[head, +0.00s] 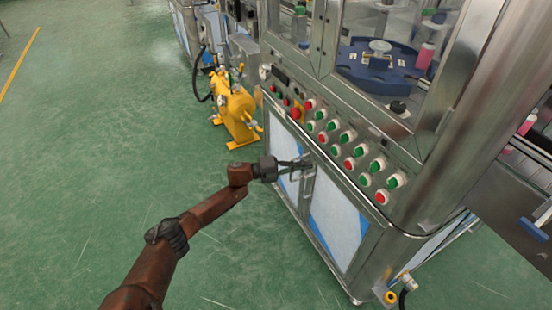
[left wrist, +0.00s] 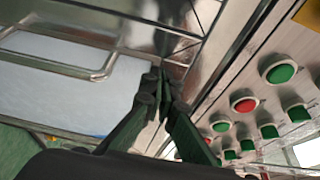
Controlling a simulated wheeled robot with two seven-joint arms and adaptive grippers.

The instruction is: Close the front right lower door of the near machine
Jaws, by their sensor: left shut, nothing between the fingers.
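The near machine (head: 300,135) is a steel cabinet with two lower front doors below its button panel. The front right lower door (head: 336,222) has a pale blue-white panel in a metal frame. It looks about flush in the head view; I cannot tell if a small gap remains. My left gripper (head: 306,164) is shut and empty, at the top of the doors near where they meet. In the left wrist view, my left gripper (left wrist: 160,88) has its fingertips together near the steel frame, beside a pale door panel (left wrist: 60,85) with a bar handle (left wrist: 95,72). My right gripper is not in view.
Red and green buttons (head: 347,150) line the panel just above the doors, close to the gripper; they also show in the wrist view (left wrist: 243,104). A yellow device (head: 236,108) stands on the floor left of the machine. The green floor (head: 110,130) is mostly clear.

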